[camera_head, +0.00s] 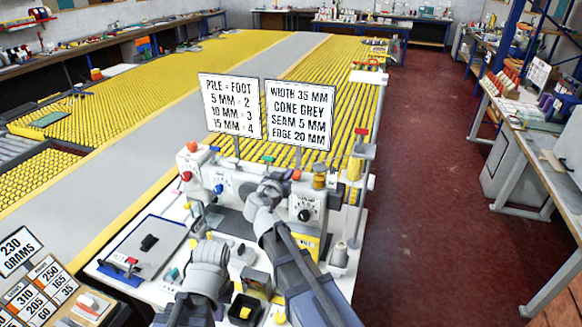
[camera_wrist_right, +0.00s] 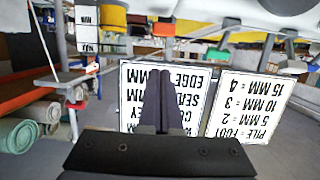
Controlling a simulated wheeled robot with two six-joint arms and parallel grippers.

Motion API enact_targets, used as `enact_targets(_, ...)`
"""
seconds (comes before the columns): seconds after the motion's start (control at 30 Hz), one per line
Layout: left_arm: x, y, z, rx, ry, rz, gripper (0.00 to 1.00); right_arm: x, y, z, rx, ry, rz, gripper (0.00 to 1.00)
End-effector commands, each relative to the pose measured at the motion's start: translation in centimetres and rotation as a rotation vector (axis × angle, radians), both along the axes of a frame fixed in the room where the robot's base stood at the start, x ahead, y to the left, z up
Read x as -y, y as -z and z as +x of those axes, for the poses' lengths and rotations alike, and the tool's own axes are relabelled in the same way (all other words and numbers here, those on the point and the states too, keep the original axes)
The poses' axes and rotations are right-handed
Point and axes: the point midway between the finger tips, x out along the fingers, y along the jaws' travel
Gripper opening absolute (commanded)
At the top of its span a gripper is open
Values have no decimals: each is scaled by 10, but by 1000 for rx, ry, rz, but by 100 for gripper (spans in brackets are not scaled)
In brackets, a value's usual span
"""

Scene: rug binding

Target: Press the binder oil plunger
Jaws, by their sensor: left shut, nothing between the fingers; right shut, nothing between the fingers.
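The binder (camera_head: 235,182) is a pale machine on the white bench, with knobs and dials on its front. An amber cylinder (camera_head: 319,182) stands on its right end and an orange knob (camera_head: 192,146) on its left end. I cannot tell which part is the oil plunger. My right gripper (camera_head: 275,180) is at the top of the machine, left of the amber cylinder; contact cannot be told.
Two sign boards, one left (camera_head: 231,105) and one right (camera_head: 299,115), stand behind the machine. A blue-edged tray (camera_head: 145,245) lies left on the bench. A black bin (camera_head: 244,310) and a thread cone (camera_head: 340,255) are near my arms. The red floor at right is clear.

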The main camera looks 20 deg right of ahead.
Motion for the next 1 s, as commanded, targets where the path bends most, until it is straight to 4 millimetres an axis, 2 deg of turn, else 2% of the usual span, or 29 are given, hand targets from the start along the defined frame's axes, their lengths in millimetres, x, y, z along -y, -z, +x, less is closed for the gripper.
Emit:
enact_targets(0.03,0,-4,0,0,-1,0,0,-6,-5,-10,1,-3,-1,0)
enact_targets(0.1,0,-7,0,0,-1,0,0,-11,-7,-18,0,-2,-2,0)
enact_targets(0.3,0,-10,0,0,-2,0,0,-21,-10,-31,1,-2,-1,0)
enact_targets(1.0,0,-10,0,0,-2,0,0,-23,-10,-32,0,-1,-1,0)
